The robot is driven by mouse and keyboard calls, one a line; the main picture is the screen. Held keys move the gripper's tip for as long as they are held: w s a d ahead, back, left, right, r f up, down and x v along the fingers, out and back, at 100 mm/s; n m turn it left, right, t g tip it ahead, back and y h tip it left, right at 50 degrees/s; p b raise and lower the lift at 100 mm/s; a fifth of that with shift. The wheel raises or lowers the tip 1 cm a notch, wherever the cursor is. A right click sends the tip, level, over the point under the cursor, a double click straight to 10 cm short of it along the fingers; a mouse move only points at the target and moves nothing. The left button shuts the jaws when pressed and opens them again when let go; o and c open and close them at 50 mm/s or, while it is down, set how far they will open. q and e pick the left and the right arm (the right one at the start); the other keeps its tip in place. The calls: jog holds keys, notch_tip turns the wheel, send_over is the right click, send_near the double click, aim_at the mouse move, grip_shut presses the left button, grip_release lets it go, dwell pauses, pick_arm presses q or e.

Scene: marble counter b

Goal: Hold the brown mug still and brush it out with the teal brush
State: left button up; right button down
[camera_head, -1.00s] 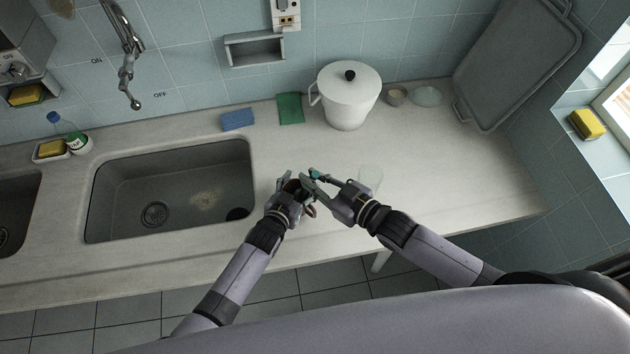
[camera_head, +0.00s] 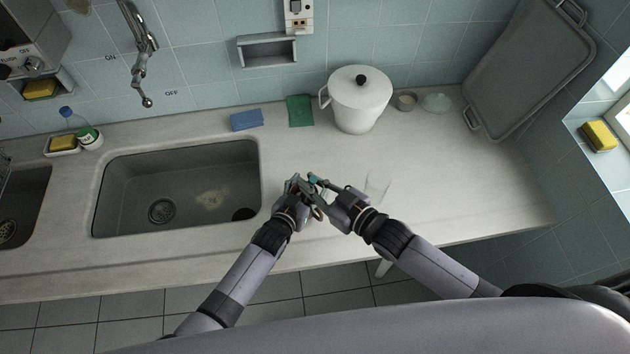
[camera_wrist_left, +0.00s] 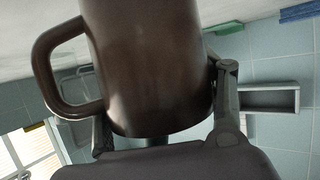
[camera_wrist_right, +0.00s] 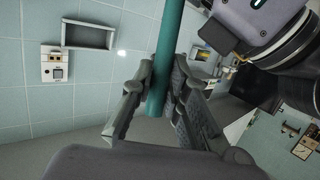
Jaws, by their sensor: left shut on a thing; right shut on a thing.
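The brown mug (camera_wrist_left: 150,70) fills much of the left wrist view, with its handle at the left. My left gripper (camera_head: 297,187) is shut on the mug, one finger on each side of its body. In the head view the grippers hide most of the mug. The teal brush (camera_wrist_right: 168,50) shows as a straight teal handle between the fingers of my right gripper (camera_wrist_right: 160,97), which is shut on it. A bit of teal also shows in the head view (camera_head: 313,177). The two grippers are close together above the counter. The brush head and the mug's inside are hidden.
A sink (camera_head: 180,190) lies left of the grippers. A clear glass (camera_head: 376,187) stands close to the right of my right gripper. A white lidded pot (camera_head: 359,103), green cloth (camera_head: 300,111) and blue sponge (camera_head: 247,120) are behind. The counter at right is mostly clear.

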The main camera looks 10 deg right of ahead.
jog(key=shift+d, duration=0.2)
jog(key=shift+s+d+f, duration=0.25)
jog(key=shift+s+d, duration=0.3)
jog(key=shift+s, duration=0.1)
jog(key=shift+s+d+f, duration=0.2)
jog(key=shift+s+d, duration=0.35)
jog(key=shift+s, duration=0.05)
dwell(3.1)
